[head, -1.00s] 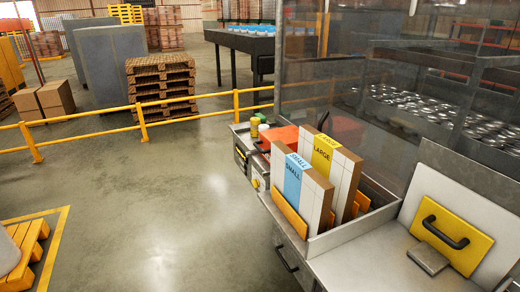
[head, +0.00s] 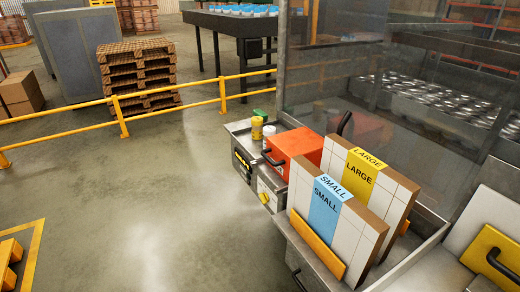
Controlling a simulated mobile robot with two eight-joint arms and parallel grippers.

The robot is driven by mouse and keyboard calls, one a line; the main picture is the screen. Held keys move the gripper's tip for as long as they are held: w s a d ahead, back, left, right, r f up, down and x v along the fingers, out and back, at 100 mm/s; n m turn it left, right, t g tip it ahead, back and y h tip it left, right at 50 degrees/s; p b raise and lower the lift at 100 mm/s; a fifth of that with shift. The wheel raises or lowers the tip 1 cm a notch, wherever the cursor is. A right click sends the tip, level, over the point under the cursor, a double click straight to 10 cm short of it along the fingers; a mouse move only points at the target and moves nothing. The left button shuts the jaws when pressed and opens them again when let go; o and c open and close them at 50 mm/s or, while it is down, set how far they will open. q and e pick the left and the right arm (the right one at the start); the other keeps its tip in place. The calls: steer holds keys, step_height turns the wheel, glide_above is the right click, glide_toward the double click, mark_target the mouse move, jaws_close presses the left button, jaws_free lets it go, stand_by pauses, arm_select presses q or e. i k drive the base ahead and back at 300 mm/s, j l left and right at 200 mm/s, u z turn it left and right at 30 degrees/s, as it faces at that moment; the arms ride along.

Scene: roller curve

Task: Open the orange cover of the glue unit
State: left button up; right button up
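The glue unit (head: 243,157) stands at the side of the machine, in the middle of the head view. Its orange cover (head: 294,148) is a box-like lid that looks closed. A dark handle (head: 273,158) shows on the cover's left side. The cover's right part is hidden behind the carton blanks. Neither of my grippers is in view.
Blanks marked SMALL (head: 328,208) and LARGE (head: 362,177) stand in a rack right of the cover. A yellow rail (head: 170,104) crosses the back.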

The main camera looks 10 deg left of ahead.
mark_target(281, 147)
steer(key=i+j+z, duration=0.1)
steer(key=i+j, duration=1)
steer(key=j, duration=0.15)
